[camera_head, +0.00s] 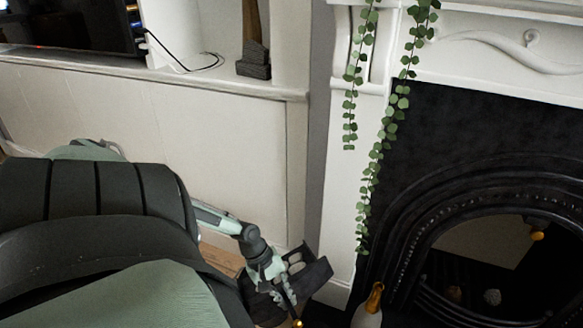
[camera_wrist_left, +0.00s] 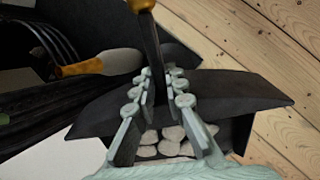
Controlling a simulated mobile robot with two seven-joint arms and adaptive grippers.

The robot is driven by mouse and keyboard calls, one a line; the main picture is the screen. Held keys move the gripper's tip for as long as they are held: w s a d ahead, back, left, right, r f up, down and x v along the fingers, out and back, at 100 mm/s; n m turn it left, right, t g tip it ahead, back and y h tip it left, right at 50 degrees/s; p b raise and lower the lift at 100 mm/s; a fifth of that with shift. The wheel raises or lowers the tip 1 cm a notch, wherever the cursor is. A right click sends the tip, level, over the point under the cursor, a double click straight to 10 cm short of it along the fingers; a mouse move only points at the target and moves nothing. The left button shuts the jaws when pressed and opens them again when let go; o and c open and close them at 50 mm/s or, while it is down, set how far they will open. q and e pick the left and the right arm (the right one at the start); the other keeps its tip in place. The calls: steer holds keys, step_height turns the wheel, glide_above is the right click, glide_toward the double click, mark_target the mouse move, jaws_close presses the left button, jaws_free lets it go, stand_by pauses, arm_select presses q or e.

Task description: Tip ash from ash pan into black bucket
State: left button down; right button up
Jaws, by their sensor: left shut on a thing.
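The dark ash pan (camera_head: 318,274) is low beside the fireplace, at my left gripper (camera_head: 278,284). In the left wrist view the pan's wide dark front plate (camera_wrist_left: 235,93) spans the picture, and pale grey lumps (camera_wrist_left: 165,142) show behind it. My left gripper (camera_wrist_left: 163,78) is shut on a dark handle (camera_wrist_left: 152,45) with a brass end, which appears to belong to the pan. The fingers hide part of the handle and plate. I cannot pick out the black bucket with certainty. My right gripper is not in view.
The black fireplace (camera_head: 430,160) and white surround (camera_head: 345,200) are at the right, with a hanging leafy vine (camera_head: 375,170). A white cabinet (camera_head: 190,140) is behind. Bare floorboards (camera_wrist_left: 275,70) show beside the pan.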

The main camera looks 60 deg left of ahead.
arm_select(q)
steer(key=shift+s+a+r+t+h, duration=0.3)
steer(key=shift+s+a+r+h, duration=0.2)
steer(key=shift+a, duration=0.2)
steer(key=shift+s+a+r+t+h, duration=0.25)
steer(key=shift+a+r+t+h, duration=0.2)
steer(key=shift+a+r, duration=0.2)
steer(key=shift+s+a+r+h, duration=0.25)
steer(key=shift+a+r, duration=0.15)
steer(key=shift+s+a+r+t+h, duration=0.35)
steer(key=shift+s+a+t+h, duration=0.15)
steer(key=shift+a, duration=0.35)
steer(key=shift+s+a+r, duration=0.1)
steer(key=shift+a, duration=0.05)
steer(key=s+a+h+b, duration=0.1)
steer(key=s+a+r+t+h+b, duration=0.1)
steer(key=shift+a+r, duration=0.3)
steer(key=shift+a, duration=0.05)
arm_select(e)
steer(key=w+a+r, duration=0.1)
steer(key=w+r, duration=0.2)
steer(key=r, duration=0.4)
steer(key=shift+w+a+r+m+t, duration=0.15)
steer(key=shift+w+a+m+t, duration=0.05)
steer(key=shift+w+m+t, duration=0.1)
